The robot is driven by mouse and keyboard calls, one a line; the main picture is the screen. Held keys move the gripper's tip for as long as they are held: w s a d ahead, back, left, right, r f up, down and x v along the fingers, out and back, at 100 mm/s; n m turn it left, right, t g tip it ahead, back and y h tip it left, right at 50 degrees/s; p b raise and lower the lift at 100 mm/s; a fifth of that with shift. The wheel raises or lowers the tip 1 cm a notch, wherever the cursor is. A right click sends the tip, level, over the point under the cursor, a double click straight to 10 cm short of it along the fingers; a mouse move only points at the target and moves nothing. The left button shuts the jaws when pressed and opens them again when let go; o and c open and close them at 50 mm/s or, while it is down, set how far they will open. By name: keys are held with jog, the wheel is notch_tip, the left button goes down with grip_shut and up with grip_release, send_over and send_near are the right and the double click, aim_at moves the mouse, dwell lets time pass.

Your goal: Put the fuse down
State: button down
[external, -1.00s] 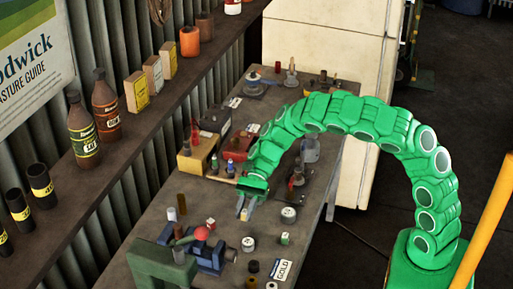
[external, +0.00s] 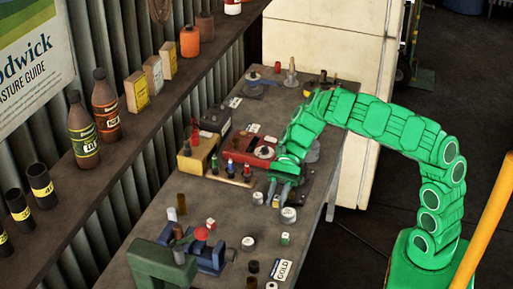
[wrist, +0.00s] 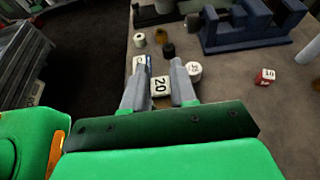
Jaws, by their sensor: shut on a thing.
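The fuse (wrist: 160,87) is a small pale block marked 20. In the wrist view it sits between the two grey fingers of my gripper (wrist: 159,90), which is shut on it. In the external view my gripper (external: 276,200) points down over the right part of the bench (external: 222,200), just behind a white round piece (external: 288,214). The fuse is hard to make out there. I cannot tell whether it touches the bench top.
A blue vise (external: 208,257) stands at the near end, with a red-and-white cube (external: 210,223) beside it. A GOLD card (external: 283,270) lies near the front edge. A red device (external: 243,150) and a rack of small pieces (external: 232,172) stand left of my gripper. Bare bench lies between.

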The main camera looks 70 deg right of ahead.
notch_tip(320, 180, up, 20)
jog(key=s, duration=0.3)
jog(key=w+a+r+m+t+h, duration=0.1)
jog(key=w+m+t+h, duration=0.45)
jog(key=w, duration=0.55)
jog(key=w+a+m+t+h, duration=0.2)
jog(key=w+m+t+h, duration=0.1)
jog(key=w+m+t, duration=0.65)
jog(key=s+d+f+m+g+h, duration=0.2)
jog(key=s+d+m+g+h, duration=0.5)
jog(key=s+m+h, duration=0.65)
jog(key=n+t+h, duration=0.1)
jog(key=n+t, duration=0.1)
send_over(223, 207)
jog(key=shift+m, duration=0.25)
jog(key=f, duration=2.6)
jog(key=shift+s, duration=0.4)
jog(key=shift+w+f, duration=0.4)
jog(key=shift+f, duration=1.7)
